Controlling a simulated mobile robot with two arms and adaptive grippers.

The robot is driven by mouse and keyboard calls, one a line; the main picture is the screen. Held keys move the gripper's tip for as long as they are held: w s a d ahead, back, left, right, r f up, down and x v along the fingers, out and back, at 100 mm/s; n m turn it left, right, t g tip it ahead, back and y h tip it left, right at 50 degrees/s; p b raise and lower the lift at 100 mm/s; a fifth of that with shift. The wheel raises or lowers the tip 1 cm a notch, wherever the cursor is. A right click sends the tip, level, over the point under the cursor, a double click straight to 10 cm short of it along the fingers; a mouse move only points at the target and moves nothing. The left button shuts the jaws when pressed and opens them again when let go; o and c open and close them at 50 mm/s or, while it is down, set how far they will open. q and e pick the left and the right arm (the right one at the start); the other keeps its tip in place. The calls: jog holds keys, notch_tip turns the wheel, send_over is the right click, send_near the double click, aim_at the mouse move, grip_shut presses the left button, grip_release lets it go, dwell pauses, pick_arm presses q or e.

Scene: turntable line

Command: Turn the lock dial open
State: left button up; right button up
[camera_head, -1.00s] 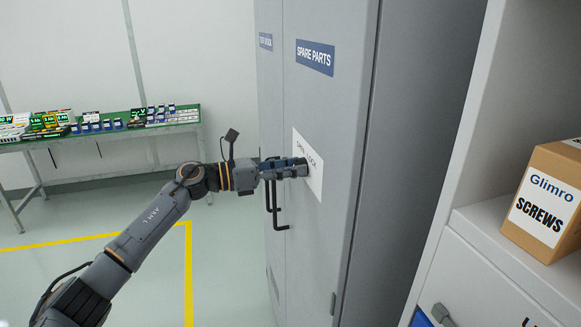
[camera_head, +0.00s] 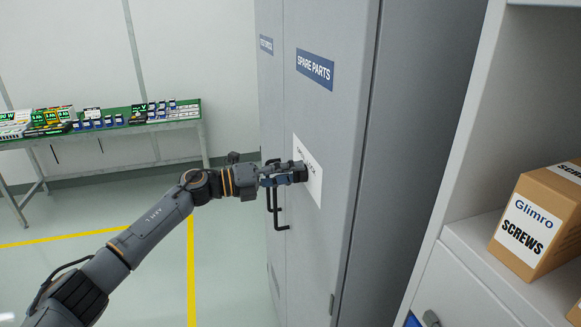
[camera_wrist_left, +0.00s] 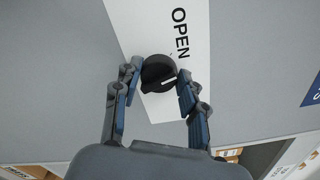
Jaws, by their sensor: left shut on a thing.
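The lock dial (camera_wrist_left: 158,73) is a round black knob with a white pointer mark, on a white plate (camera_wrist_left: 188,40) lettered "OPEN" on a grey cabinet door. My left gripper (camera_wrist_left: 160,78) is shut on the dial, with a finger on each side of it. In the head view my left gripper (camera_head: 285,174) reaches the white plate (camera_head: 309,165) below the "SPARE PARTS" label; there the fingers mostly cover the dial. In the wrist view the pointer mark slants toward the right finger. My right gripper is not in view.
Black door handles (camera_head: 275,210) hang just below my left gripper on the grey cabinet (camera_head: 330,140). A shelf unit on the right holds a "Glimro SCREWS" box (camera_head: 530,232). A green-topped table (camera_head: 130,128) with small goods stands at the back left. The floor between is clear.

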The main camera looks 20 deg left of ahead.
pick_arm(q)
jog(key=shift+n+p, duration=1.75)
jog(key=shift+n, duration=1.15)
jog(key=shift+f, duration=0.1)
jog(key=o, duration=1.1)
jog(key=v, duration=1.2)
